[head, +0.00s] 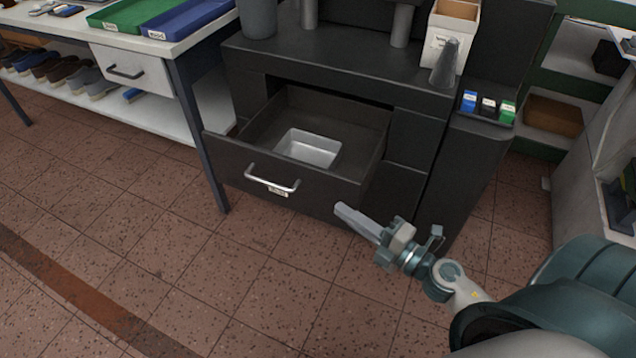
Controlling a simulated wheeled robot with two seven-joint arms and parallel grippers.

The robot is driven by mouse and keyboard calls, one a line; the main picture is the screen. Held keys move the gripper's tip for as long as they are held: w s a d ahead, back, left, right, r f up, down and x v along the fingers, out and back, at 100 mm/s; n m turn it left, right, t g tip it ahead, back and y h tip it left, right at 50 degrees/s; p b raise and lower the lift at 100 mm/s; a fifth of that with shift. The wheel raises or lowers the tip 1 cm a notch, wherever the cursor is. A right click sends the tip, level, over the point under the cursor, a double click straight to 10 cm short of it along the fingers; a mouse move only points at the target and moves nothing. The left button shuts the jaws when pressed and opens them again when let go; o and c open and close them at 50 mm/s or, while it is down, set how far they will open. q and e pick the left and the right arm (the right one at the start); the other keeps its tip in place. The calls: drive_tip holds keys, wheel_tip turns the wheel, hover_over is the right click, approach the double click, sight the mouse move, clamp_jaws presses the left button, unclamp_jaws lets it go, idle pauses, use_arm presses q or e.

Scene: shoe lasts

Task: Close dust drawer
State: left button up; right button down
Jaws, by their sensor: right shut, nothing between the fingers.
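The dust drawer (228,171) is a dark drawer pulled out of the black cabinet (410,150). It has a silver bar handle (271,179) on its front, with a small label under it. A light metal tray (308,148) lies inside the drawer. My right gripper (343,211) is shut and empty. In the picture it is just below and right of the drawer front's right corner, and I cannot tell whether it touches. My left gripper is not in view.
A white workbench (140,35) with green and blue trays and its own shut drawer (130,73) stands at the left, with shoes on its lower shelf. A grey cabinet stands at the right. The tiled floor (130,220) in front is clear.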

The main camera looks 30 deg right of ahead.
sight(318, 183)
drive_tip(key=shift+s+a+f+n+g+y, duration=0.1)
drive_tip(key=shift+a+f+n+g+y, duration=0.15)
drive_tip(key=shift+n+y, duration=0.2)
drive_tip(key=shift+a, duration=0.1)
